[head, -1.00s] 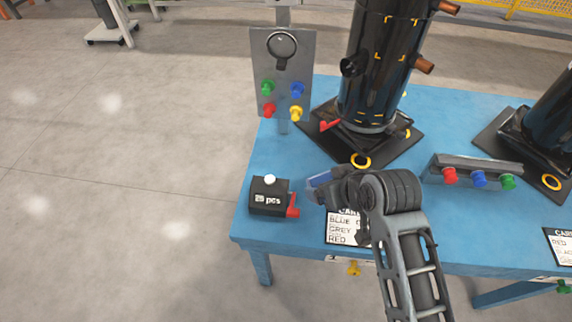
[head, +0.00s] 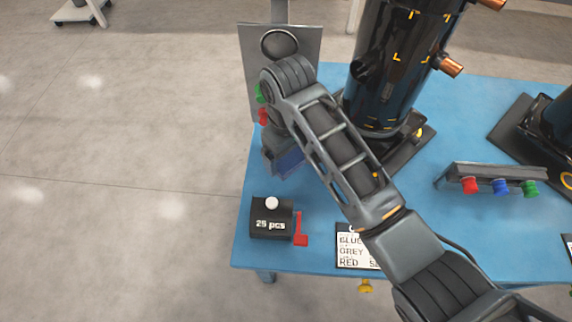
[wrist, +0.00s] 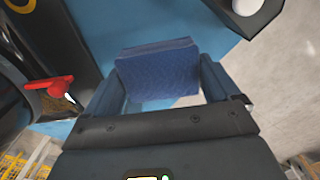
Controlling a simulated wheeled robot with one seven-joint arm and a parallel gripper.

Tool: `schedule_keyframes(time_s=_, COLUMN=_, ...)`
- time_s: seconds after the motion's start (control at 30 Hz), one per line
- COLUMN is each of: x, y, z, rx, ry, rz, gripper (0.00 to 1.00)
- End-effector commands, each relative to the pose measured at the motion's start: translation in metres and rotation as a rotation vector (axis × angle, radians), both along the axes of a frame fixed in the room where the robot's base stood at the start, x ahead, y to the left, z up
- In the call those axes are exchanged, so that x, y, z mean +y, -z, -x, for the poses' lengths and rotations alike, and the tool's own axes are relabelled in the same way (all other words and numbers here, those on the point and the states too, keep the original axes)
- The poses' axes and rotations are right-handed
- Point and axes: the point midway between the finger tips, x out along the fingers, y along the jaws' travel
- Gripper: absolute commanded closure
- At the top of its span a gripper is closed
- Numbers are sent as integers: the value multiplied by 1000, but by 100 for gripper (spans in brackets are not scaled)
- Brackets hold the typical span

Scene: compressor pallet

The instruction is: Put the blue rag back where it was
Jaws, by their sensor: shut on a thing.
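My gripper (wrist: 158,90) is shut on the blue rag (wrist: 157,72), which shows as a folded, textured blue piece between the two fingers in the wrist view. In the head view my gripper (head: 284,160) hangs over the left part of the blue table (head: 330,205), in front of the grey upright panel. A dark blue patch shows at the gripper there, but I cannot clearly tell rag from fingers. The wrist view shows blue table surface beyond the rag.
A black box (head: 270,222) marked "25 pcs" with a red lever stands at the table's front left. The grey panel (head: 312,70) with coloured knobs stands behind my gripper. A black compressor (head: 385,85) is right of it. A rail (head: 500,175) with coloured knobs lies farther right.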

Motion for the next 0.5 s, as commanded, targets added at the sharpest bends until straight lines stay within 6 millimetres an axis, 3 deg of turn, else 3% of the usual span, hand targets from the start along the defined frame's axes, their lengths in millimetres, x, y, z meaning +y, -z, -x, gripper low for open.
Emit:
schedule_keyframes(time_s=0.1, x=-1, y=21, z=1, rx=2, ry=1, rz=1, gripper=44)
schedule_keyframes(time_s=0.5, x=-1, y=65, z=0, rx=0, ry=1, rz=0, gripper=44)
